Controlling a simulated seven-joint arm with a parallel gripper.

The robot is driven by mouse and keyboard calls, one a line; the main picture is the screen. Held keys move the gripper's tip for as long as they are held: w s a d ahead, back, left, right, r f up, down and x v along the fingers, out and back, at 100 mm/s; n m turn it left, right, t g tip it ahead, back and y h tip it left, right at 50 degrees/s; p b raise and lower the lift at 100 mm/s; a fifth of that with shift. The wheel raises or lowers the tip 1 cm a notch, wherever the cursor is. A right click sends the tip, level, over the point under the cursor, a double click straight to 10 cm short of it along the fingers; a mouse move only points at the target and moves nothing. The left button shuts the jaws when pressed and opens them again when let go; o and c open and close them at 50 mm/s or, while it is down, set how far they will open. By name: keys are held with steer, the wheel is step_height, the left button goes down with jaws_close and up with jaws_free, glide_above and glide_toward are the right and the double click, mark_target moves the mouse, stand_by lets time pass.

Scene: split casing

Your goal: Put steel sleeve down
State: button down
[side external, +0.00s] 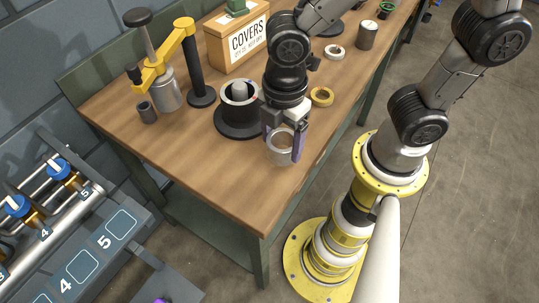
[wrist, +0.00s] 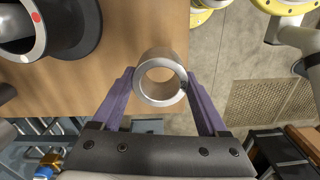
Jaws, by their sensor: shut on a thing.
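The steel sleeve (side external: 280,159) is a short silver ring with an open bore. My gripper (side external: 284,146) is shut on it, with a purple finger on each side of its outer wall. In the wrist view the sleeve (wrist: 160,99) sits between the fingertips of my gripper (wrist: 159,78), and I look down through its bore. The sleeve is near the front edge of the wooden table (side external: 215,165). I cannot tell whether its bottom touches the wood or hangs just above it.
A black-based cylinder housing (side external: 240,119) stands left of my gripper. A yellow ring (side external: 322,97) lies to the right. A yellow-armed press (side external: 167,65), a small dark cup (side external: 147,112) and a COVERS box (side external: 238,40) stand farther back. Bare wood lies left of the sleeve.

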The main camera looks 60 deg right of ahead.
mark_target(270, 156)
steer(key=shift+w+a+f, duration=0.45)
steer(key=shift+w+f, duration=0.15)
steer(key=shift+f, duration=0.25)
steer(key=f, duration=0.3)
steer(key=shift+w+a, duration=0.25)
steer(key=shift+w, duration=0.05)
steer(key=shift+f, duration=0.35)
steer(key=shift+f, duration=0.25)
jaws_free()
